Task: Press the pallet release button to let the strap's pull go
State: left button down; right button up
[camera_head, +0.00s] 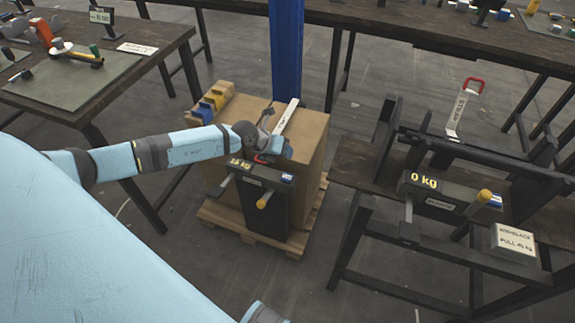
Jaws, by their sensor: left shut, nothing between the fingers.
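A large cardboard box (309,136) stands on a wooden pallet (222,220). On its near side is a dark strapping unit (268,211) with a yellow kg readout (240,163), its digits too small to read surely. A yellow-tipped lever (264,201) sticks out at its front, and a small blue-and-white label or part (288,178) is at its right end. My left gripper (277,147) is shut and empty over the unit's top, by a red part (262,158). Whether it touches anything is unclear. I cannot make out which part is the release button. My right gripper is not in view.
A similar unit (440,193) reading 0 kg sits on the right bench, with a sign (514,241) beside it. A blue post (287,55) rises behind the box. A table with tools (95,80) is at left. Bare floor lies in front of the pallet.

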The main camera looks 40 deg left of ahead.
aim_at(286, 176)
pick_arm(q)
notch_tip(286, 176, down, 4)
jog(key=b, duration=0.2)
jog(key=shift+r+b, duration=0.25)
jog(key=shift+b, duration=0.15)
notch_tip(286, 176, down, 3)
jog(key=b, duration=0.2)
jog(key=shift+r+b, duration=0.1)
jog(key=shift+b, duration=0.25)
jog(key=shift+f+b, duration=0.3)
jog(key=shift+f, duration=0.5)
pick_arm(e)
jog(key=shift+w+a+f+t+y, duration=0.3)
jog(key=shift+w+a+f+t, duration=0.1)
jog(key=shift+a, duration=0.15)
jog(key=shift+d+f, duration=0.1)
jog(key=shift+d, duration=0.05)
pick_arm(q)
jog(key=shift+f, duration=0.15)
jog(key=shift+f, duration=0.25)
